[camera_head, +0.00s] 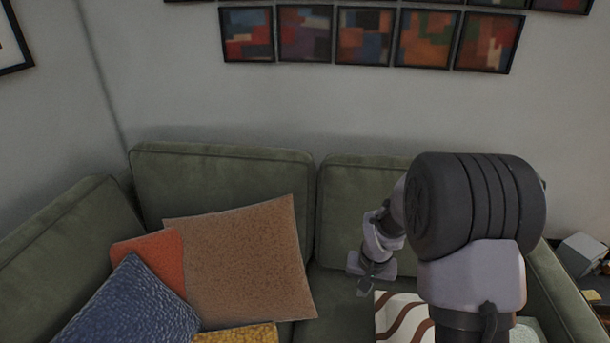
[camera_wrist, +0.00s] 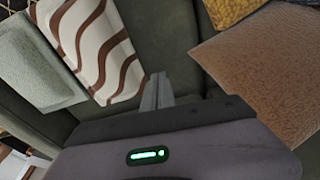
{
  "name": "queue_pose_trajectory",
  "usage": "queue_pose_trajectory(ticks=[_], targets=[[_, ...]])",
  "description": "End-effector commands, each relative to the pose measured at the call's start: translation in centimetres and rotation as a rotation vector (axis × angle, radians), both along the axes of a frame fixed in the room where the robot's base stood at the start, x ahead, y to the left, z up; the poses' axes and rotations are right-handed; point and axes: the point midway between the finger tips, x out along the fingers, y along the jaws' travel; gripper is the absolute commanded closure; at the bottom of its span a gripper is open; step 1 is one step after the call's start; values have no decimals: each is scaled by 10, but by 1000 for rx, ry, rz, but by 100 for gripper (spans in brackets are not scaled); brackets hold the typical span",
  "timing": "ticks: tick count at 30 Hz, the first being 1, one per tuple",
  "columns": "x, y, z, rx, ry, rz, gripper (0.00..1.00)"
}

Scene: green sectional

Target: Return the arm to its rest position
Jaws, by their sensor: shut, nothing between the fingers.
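My arm stands at the right of the head view, in front of the green sofa (camera_head: 228,180). My gripper (camera_head: 366,290) hangs at the end of the arm, left of the large dark joint, over the sofa seat. In the wrist view the fingers of my gripper (camera_wrist: 157,90) are together with nothing between them, above the green seat cushion. The fingers show apart from the cushions around them. Part of the sofa's right side is hidden behind my arm.
A brown cushion (camera_head: 240,262), an orange one (camera_head: 152,258), a blue one (camera_head: 130,308) and a yellow one (camera_head: 238,335) lie left. A striped cushion (camera_wrist: 90,45) and a pale cushion (camera_wrist: 35,65) lie beyond the gripper. Framed pictures (camera_head: 362,36) hang on the wall.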

Motion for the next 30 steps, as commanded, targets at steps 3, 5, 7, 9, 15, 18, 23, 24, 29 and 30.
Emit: queue_pose_trajectory(ticks=[3,5,7,9,15,18,23,24,29,30], targets=[[-39,19,113,29,-102,-36,100],[-69,29,157,50,-148,-52,100],[-111,42,199,79,-203,-69,100],[-153,52,226,110,-253,-83,100],[-234,71,248,177,-345,-99,100],[-248,74,248,191,-360,-101,100],[-250,75,248,194,-361,-102,100],[-250,75,248,194,-361,-102,100],[-250,75,248,192,-362,-101,100],[-250,75,248,192,-362,-101,100]])
